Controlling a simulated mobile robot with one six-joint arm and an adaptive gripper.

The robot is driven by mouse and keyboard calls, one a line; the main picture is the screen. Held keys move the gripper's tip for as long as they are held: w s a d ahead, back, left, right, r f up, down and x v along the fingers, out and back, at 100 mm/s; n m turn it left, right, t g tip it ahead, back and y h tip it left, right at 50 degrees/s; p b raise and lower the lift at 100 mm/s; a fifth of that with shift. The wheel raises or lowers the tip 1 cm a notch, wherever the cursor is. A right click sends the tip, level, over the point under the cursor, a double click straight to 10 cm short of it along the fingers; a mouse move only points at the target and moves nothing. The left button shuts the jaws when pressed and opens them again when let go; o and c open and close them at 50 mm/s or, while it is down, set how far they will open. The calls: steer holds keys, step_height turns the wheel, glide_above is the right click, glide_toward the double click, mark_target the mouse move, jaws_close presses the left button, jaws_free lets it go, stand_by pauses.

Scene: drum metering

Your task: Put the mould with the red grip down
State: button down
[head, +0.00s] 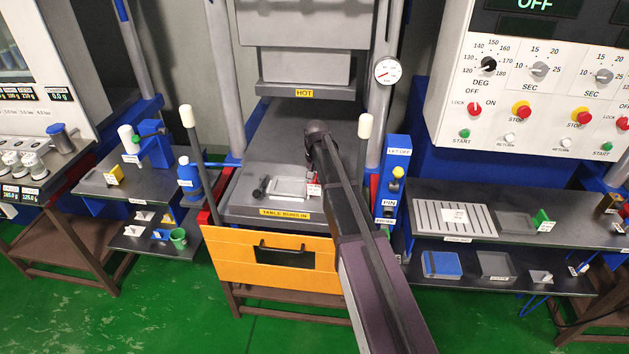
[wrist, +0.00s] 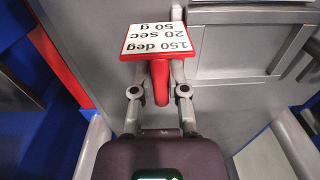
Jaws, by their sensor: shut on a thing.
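My gripper (head: 314,180) is over the right part of the press table (head: 240,211), under the plate marked HOT. In the wrist view my gripper (wrist: 160,88) is shut on the red grip (wrist: 160,78). A white label with a red edge (wrist: 158,40) on the grip reads 150 deg, 20 sec, 50 g. The grey mould (head: 287,184) lies flat at the table, its red-edged label (head: 314,190) at its right. Part of the mould (wrist: 250,40) shows in the wrist view. I cannot tell whether it touches the table. My arm hides part of the table.
White-tipped posts (head: 187,117) flank the table. The hot upper plate (head: 304,89) hangs above.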

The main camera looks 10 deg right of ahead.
steer(key=c, duration=0.6)
jaws_free()
steer(key=shift+c, duration=0.2)
steer(key=shift+r, duration=0.15)
step_height(320, 180, up, 12)
steer(key=p, duration=1.2)
steer(key=shift+d, duration=0.15)
steer(key=s+n, duration=0.3)
steer(key=s, duration=2.6)
steer(key=shift+n, duration=0.3)
